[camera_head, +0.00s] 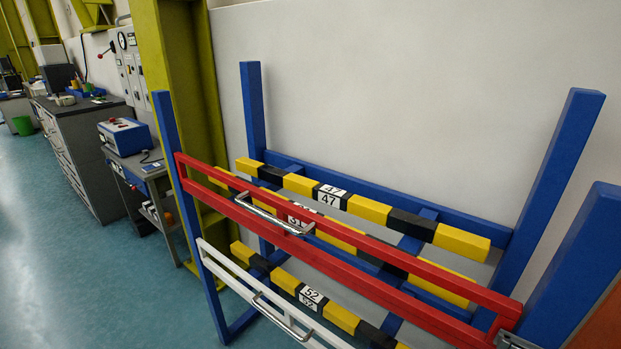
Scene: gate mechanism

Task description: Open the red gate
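The red gate (393,258) is a long frame of two red rails. It runs across the front of a blue rack, from a blue post (177,170) on the left to a blue post (578,268) at the lower right. The gate lies across the rack front and looks closed. Neither gripper is in view, and nothing touches the handle.
A white gate (230,274) with a silver handle (281,319) sits below the red one. Yellow-black bars (370,209) lie behind. A yellow column (180,80) and a grey bench (136,165) stand left. The blue-green floor (60,270) at left is clear.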

